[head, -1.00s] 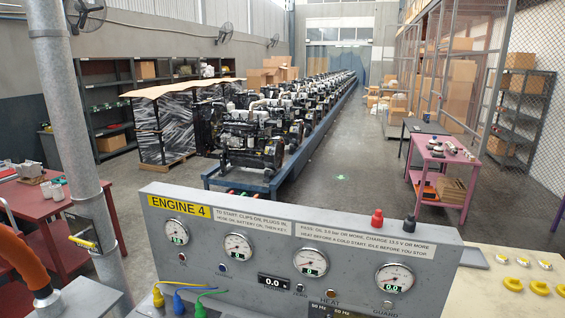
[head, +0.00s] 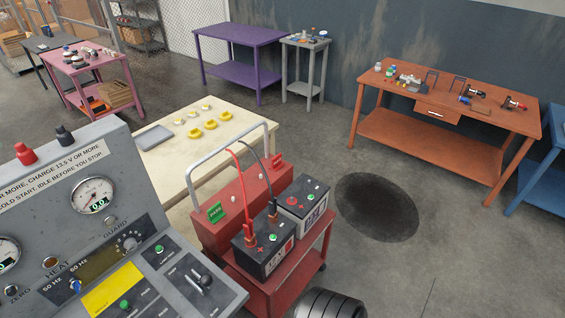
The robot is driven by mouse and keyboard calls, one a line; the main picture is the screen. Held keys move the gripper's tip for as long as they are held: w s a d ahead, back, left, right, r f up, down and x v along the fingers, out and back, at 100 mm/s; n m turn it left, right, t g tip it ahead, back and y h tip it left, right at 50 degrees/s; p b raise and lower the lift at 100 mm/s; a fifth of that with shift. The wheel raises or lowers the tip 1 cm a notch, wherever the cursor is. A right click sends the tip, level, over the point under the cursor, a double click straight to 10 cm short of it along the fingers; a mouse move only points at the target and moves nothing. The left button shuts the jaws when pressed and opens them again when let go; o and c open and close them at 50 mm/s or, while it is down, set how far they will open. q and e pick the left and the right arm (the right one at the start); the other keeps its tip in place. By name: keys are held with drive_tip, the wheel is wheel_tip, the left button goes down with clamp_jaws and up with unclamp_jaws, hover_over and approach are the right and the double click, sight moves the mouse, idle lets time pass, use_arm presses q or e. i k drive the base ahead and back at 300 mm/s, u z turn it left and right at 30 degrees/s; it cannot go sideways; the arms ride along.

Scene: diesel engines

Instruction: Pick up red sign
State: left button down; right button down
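Nothing touches the red sign.
Two batteries (head: 265,249) with red and black leads sit on the red cart. The engine control panel (head: 110,150) stands at the left. A cream table (head: 222,146) with yellow pieces is behind the cart. An orange workbench (head: 440,142) stands right, beyond a dark floor stain.

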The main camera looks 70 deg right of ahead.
sight(277, 164)
drive_tip(key=z, duration=4.55)
drive_tip(key=i, duration=2.1)
drive_tip(key=u, duration=2.75)
